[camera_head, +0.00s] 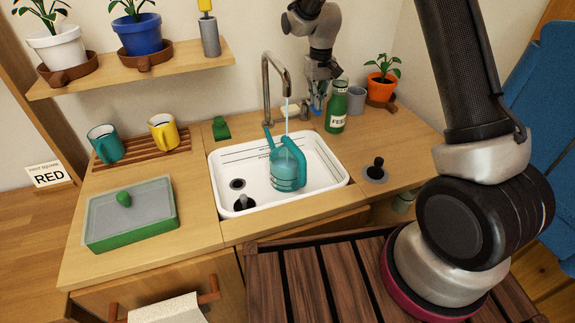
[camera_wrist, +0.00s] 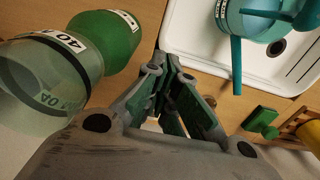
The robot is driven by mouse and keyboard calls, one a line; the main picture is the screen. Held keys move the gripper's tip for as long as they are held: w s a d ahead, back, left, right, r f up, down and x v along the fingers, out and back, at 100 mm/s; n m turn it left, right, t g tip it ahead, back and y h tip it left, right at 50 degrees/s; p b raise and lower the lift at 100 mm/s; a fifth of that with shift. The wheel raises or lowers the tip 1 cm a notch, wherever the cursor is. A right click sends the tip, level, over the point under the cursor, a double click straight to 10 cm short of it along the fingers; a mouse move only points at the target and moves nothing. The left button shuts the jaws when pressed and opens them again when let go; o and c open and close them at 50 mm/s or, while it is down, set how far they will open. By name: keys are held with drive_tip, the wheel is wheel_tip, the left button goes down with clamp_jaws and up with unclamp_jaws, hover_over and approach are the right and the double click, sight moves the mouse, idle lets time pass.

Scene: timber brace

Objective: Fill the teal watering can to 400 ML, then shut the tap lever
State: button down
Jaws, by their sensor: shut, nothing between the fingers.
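The teal watering can (camera_head: 287,168) stands upright in the white sink (camera_head: 330,172), under the tap spout (camera_head: 282,78). A thin stream of water (camera_head: 287,115) falls from the spout into it. Its water level against any mark is too small to read. Part of the can also shows in the wrist view (camera_wrist: 252,22). My gripper (camera_head: 318,110) is behind the sink, right of the spout, shut and empty. In the wrist view its fingers (camera_wrist: 170,78) meet over the counter by the sink corner. A small grey fitting (camera_head: 304,108) is beside the fingertips; I cannot clearly make out the tap lever.
A green bottle (camera_head: 337,108) stands close to my gripper on the right, with a grey cup (camera_head: 356,100) and an orange plant pot (camera_head: 380,87) beyond. Mugs (camera_head: 105,143) on a rack and a green tray (camera_head: 130,215) are left. A shelf (camera_head: 130,70) hangs above.

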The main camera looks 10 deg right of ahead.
drive_tip(key=shift+f, duration=0.6)
drive_tip(key=shift+r, duration=3.55)
drive_tip(key=s+d+r+t, duration=0.1)
drive_tip(key=s+d+r, duration=0.4)
drive_tip(key=s, duration=0.7)
drive_tip(key=s+d+r+m+t, duration=0.1)
drive_tip(key=s+d+r, duration=0.4)
drive_tip(key=s, duration=0.7)
drive_tip(key=s+d+r+m+t, duration=0.1)
drive_tip(key=s+d+r, duration=0.4)
drive_tip(key=s, duration=0.7)
drive_tip(key=shift+r+t, duration=0.35)
drive_tip(key=shift+t, duration=0.35)
